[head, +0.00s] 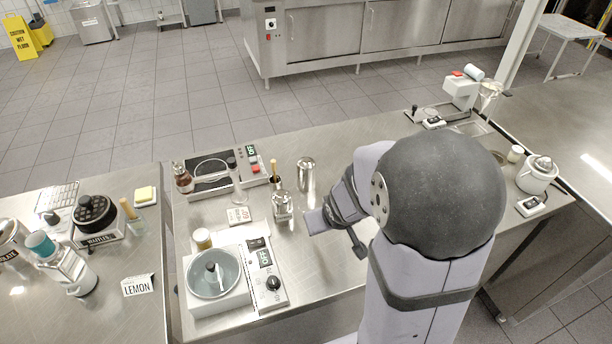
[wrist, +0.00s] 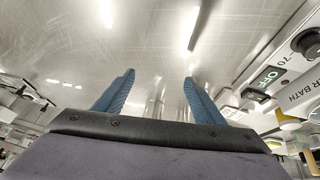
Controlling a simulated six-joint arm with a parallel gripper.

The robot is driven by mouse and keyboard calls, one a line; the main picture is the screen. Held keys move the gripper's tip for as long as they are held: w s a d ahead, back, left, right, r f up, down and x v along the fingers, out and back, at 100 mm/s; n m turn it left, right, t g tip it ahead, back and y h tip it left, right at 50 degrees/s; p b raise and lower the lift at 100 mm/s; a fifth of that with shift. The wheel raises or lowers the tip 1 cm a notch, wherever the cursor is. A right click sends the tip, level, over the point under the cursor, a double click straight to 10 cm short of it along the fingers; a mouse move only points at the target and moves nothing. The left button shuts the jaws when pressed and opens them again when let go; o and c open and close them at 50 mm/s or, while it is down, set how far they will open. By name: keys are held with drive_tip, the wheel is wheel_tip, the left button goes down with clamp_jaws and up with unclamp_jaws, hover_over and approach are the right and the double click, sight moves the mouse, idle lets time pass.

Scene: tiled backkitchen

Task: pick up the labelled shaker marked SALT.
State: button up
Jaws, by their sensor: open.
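My gripper (wrist: 158,76) is open in the wrist view, its two blue fingers apart with only bare steel worktop between them. No SALT label is readable in either view, so I cannot tell which thing is the salt shaker. In the head view a shiny metal cylinder (head: 306,174) stands upright on the middle worktop. Left of and nearer than it stands a small clear or metallic container (head: 283,207). Both are left of my arm and apart from it. In the head view my arm hides part of the worktop, and the fingers are not clear.
A water bath (head: 213,275) with a control panel stands at the front left; its panel shows at right in the wrist view (wrist: 264,80). A hotplate (head: 217,168), a brown bottle (head: 183,178) and a small card (head: 239,215) lie behind. The worktop (head: 322,265) below my arm is partly bare.

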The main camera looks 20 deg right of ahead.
sight(311, 172)
drive_tip(key=w+d+t, duration=0.1)
drive_tip(key=w, duration=0.1)
drive_tip(key=w+d+t, duration=0.1)
drive_tip(key=w, duration=0.2)
drive_tip(key=w+d+t, duration=0.1)
drive_tip(key=w+t, duration=0.1)
drive_tip(key=shift+w+r+n+y+b, duration=0.2)
drive_tip(key=shift+w+n+y+b, duration=0.1)
drive_tip(key=shift+y+b, duration=0.1)
drive_tip(key=w+t, duration=0.1)
drive_tip(key=w+r+t+y, duration=0.1)
drive_tip(key=w, duration=0.1)
drive_tip(key=shift+r+n+t+y, duration=0.3)
drive_tip(key=shift+t, duration=0.1)
drive_tip(key=shift+t+y, duration=0.4)
drive_tip(key=shift+t, duration=0.1)
drive_tip(key=shift+a+r+p+x, duration=0.15)
drive_tip(key=shift+p+x, duration=0.25)
drive_tip(key=shift+x, duration=0.85)
drive_tip(key=shift+a+r+p+x, duration=0.1)
drive_tip(key=shift+p+x, duration=0.25)
drive_tip(key=shift+x, duration=0.95)
drive_tip(key=shift+a+r+p+x, duration=0.15)
drive_tip(key=shift+p+x, duration=0.25)
drive_tip(key=shift+x, duration=0.85)
drive_tip(key=c, duration=1.4)
drive_tip(key=shift+o, duration=0.2)
drive_tip(key=shift+w+r, duration=0.1)
drive_tip(key=shift+r, duration=0.1)
